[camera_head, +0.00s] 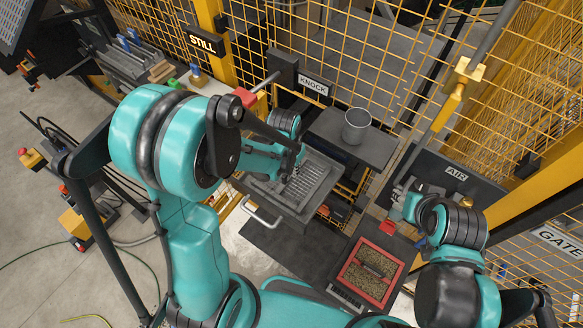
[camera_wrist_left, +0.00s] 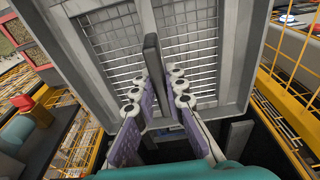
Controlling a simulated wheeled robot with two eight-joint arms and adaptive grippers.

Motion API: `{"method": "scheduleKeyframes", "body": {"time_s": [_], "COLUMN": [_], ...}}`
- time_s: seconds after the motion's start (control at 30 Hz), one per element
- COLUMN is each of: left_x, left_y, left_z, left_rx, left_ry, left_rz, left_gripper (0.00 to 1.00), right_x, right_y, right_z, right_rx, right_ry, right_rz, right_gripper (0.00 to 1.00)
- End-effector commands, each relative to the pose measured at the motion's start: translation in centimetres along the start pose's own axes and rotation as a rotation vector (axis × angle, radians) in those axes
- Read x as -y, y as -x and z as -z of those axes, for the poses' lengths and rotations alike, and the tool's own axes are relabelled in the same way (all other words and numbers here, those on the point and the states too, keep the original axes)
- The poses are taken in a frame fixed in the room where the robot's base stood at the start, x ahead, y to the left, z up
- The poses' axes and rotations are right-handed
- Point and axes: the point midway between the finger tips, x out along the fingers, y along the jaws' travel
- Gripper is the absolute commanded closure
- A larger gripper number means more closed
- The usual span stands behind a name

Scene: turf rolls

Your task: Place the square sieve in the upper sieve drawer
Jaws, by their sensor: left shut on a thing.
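The square sieve (camera_head: 318,178) is a grey frame with two mesh panels and a dark central bar; it fills much of the left wrist view (camera_wrist_left: 228,50). My left gripper (camera_head: 294,168) is shut on that bar, with its pads on both sides in the wrist view (camera_wrist_left: 158,98). In the head view the sieve is at or just above the drawer with a pale handle (camera_head: 262,214); I cannot tell whether it rests inside. My right gripper (camera_head: 398,203) is near the AIR panel, apart from the sieve; its fingers are too small to read.
A metal cup (camera_head: 357,126) stands on a dark plate (camera_head: 378,148) behind the sieve. A red-rimmed tray (camera_head: 346,275) with granular contents lies at the front right. The KNOCK box (camera_head: 312,85), AIR panel (camera_head: 470,180) and yellow mesh fence (camera_head: 440,50) bound the back and right.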

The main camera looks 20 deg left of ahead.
Motion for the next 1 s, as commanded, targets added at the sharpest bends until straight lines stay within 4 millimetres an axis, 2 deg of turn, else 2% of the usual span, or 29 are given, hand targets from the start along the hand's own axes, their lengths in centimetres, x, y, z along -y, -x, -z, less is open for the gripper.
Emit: {"method": "scheduleKeyframes", "body": {"time_s": [0.13,0.17,0.23,0.53,0.67,0.77,1.0], "left_x": [0.0,0.0,0.0,0.0,0.0,0.0,0.0], "left_y": [-0.4,-0.4,-0.3,-0.2,0.5,2.0,7.4], "left_z": [0.0,0.0,0.0,0.0,0.0,0.0,0.0], "left_rx": [0.0,0.0,0.0,0.0,0.0,0.0,0.0], "left_ry": [0.0,0.0,0.0,0.0,0.0,0.0,0.001], "left_rz": [0.0,0.0,0.0,0.0,0.0,0.0,0.0], "left_gripper": [1.0,0.86,0.68,0.68,0.68,0.68,0.68], "right_x": [0.0,0.0,0.0,0.0,0.0,0.0,0.0], "right_y": [-0.4,-0.4,-0.3,-0.3,0.2,0.3,0.8], "right_z": [-0.3,-0.3,-0.2,-0.2,0.1,0.2,0.6], "right_rx": [0.0,0.0,0.0,0.0,0.0,0.0,0.0], "right_ry": [0.0,0.0,0.0,0.0,0.0,0.0,0.0], "right_rz": [0.0,0.0,0.0,0.0,0.0,0.0,0.0], "right_gripper": [0.6,0.6,0.6,0.6,0.6,0.6,0.6]}}
